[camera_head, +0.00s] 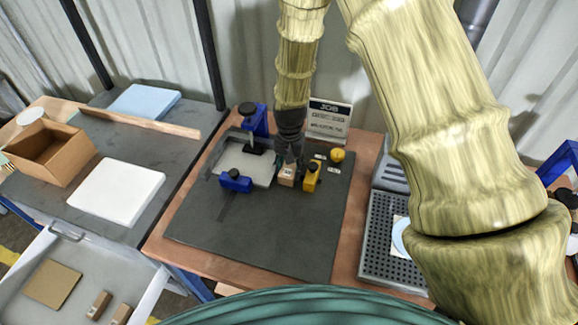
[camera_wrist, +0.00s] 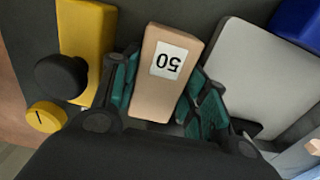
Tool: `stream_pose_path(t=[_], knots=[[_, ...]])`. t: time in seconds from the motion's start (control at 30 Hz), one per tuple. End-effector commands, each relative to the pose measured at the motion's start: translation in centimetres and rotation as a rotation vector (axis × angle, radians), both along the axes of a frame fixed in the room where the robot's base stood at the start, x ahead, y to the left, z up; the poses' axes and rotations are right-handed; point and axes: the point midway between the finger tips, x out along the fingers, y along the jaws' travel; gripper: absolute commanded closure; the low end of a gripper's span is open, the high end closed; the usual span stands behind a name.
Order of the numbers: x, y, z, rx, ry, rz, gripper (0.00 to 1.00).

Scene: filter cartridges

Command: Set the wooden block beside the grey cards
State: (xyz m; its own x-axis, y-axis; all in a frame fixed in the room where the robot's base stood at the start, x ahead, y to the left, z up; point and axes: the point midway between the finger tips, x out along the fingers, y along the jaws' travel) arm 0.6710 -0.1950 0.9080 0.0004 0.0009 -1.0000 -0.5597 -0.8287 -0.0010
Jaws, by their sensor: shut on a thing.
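The wooden block (camera_wrist: 150,96), pale with a white label reading "50", sits between the teal finger pads of my gripper (camera_wrist: 165,92) in the wrist view. My gripper is shut on it. In the head view the block (camera_head: 287,176) is below my gripper (camera_head: 289,160), at or just above the dark mat; I cannot tell whether it touches. A light grey flat piece (camera_head: 246,168), probably the grey cards, lies to the left of the block on the mat. It also shows to the right of the block in the wrist view (camera_wrist: 250,75), with a gap between them.
Blue clamps (camera_head: 236,182) stand at the grey piece. A yellow round piece (camera_head: 337,155) and a job sign (camera_head: 328,119) are behind. The front of the dark mat (camera_head: 260,235) is clear.

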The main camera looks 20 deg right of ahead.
Motion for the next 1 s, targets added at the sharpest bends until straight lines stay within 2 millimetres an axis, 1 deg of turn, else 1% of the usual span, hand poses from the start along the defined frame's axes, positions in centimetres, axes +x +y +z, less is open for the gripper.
stream_pose_path(t=[0.03, 0.07, 0.1, 0.17, 0.2, 0.47, 0.67, 0.83, 1.0], knots=[[0.0, 0.0, -0.2, 0.0, 0.0, 0.0, 0.82], [0.0, 0.0, -0.2, 0.0, 0.0, 0.0, 0.54], [0.0, 0.0, -0.1, 0.0, 0.0, 0.0, 0.47], [0.0, 0.0, -0.1, 0.0, 0.0, 0.0, 0.36], [0.0, 0.0, -0.1, 0.0, 0.0, 0.0, 0.34], [0.0, 0.0, -0.1, 0.0, 0.0, 0.0, 0.34], [0.0, 0.0, 0.4, -0.001, -0.001, -0.001, 0.34], [0.1, -0.1, 1.9, 0.0, -0.002, 0.0, 0.34], [0.1, -0.1, 3.8, 0.0, -0.002, 0.0, 0.34]])
